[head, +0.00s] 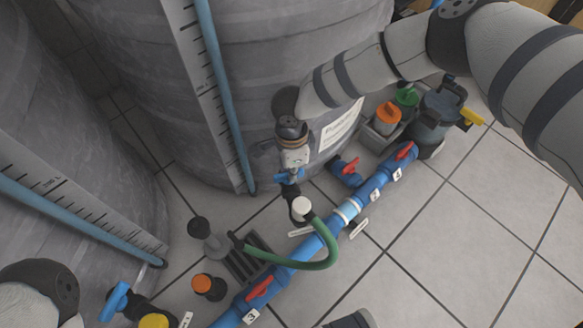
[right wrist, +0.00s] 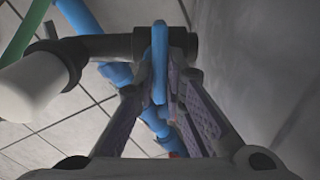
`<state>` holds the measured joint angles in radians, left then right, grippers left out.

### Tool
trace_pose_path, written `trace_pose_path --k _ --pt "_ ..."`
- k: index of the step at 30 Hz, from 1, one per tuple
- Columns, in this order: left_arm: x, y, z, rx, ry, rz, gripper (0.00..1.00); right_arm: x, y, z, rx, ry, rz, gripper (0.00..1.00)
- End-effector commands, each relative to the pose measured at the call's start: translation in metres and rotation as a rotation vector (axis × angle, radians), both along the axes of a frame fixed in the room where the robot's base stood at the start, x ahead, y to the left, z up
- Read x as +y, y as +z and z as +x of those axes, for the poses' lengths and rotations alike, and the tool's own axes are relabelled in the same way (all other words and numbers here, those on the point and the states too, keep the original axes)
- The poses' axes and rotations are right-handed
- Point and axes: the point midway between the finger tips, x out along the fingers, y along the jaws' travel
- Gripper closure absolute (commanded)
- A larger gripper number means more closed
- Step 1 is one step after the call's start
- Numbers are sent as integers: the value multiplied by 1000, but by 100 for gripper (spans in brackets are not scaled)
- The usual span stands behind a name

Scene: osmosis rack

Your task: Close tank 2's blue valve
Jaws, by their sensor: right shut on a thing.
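A blue valve handle (right wrist: 160,62) stands between the two fingers of my right gripper (right wrist: 160,95), on a dark pipe fitting. My right gripper is shut on this handle. In the head view the gripper (head: 291,168) comes down from above, at the foot of the large grey tank (head: 290,50), and a bit of the blue handle (head: 284,178) shows at its fingertips. The tank's number cannot be read. A white-capped fitting with a green hose (head: 325,258) is just below. Only links of my left arm show at the lower left; its gripper is out of view.
A blue floor pipe (head: 328,226) with red-handled valves (head: 260,288) and number tags runs diagonally. Another blue valve (head: 116,302) is at the lower left, by the left tank (head: 50,130). A grey crate with orange- and green-capped bottles (head: 388,114) stands right. Floor at right is clear.

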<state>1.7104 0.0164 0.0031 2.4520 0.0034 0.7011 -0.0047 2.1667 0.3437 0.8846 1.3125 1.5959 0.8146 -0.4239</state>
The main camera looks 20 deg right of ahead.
Motion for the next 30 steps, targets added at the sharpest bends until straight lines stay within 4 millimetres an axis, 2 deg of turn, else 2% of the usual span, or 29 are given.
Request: trace_pose_path --k 3,4,6,14,17,20,27,30 --pt "0 0 0 0 0 0 45 0 0 0 1 -3 0 100" --pt "0 0 0 0 0 0 45 0 0 0 1 -3 0 85" --pt "0 0 0 0 0 0 45 0 0 0 1 -2 0 69" --pt "0 0 0 0 0 0 45 0 0 0 0 -1 0 69" --pt "0 0 0 1 1 1 45 0 7 1 -1 -1 1 69" --pt "0 0 0 1 0 0 45 0 28 1 -3 -1 2 69" --pt "0 0 0 0 0 0 45 0 92 1 -2 -1 2 69" --pt "0 0 0 0 0 0 45 0 109 1 -1 -1 2 69"
